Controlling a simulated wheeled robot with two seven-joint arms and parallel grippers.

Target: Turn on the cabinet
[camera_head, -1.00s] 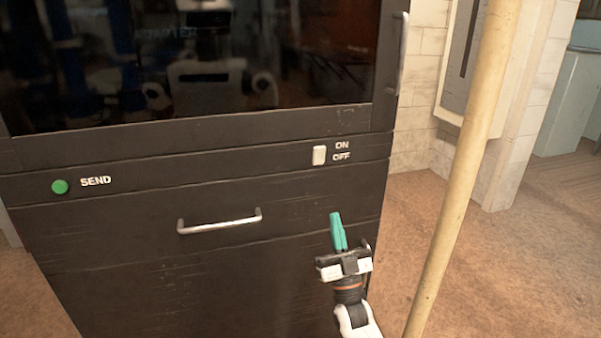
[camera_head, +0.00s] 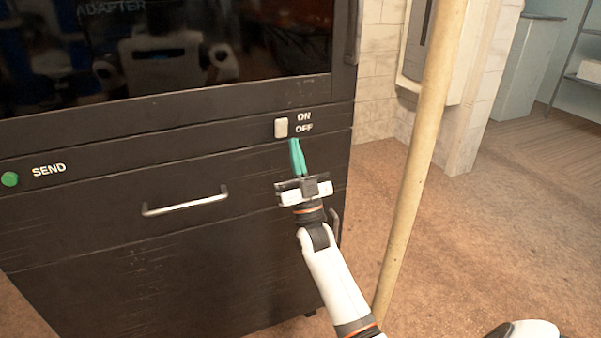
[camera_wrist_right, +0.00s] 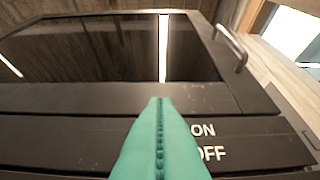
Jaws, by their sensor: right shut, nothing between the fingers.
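The black cabinet (camera_head: 100,235) fills the left and middle of the head view. Its white switch (camera_head: 281,128) sits on the front strip, left of the ON and OFF labels (camera_head: 304,122). My right gripper (camera_head: 294,143) is shut and empty, its green fingers pointing up just below the switch and slightly to its right in the picture. I cannot tell whether they touch the cabinet. In the right wrist view the closed fingers (camera_wrist_right: 160,135) cover the switch, and the labels (camera_wrist_right: 207,142) show right of them. My left gripper is not in view.
A green SEND button (camera_head: 9,179) is at the left of the same strip. A drawer handle (camera_head: 186,202) lies below it. A pale upright pole (camera_head: 420,150) stands right of my right arm. Open brown floor (camera_head: 500,210) lies to the right.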

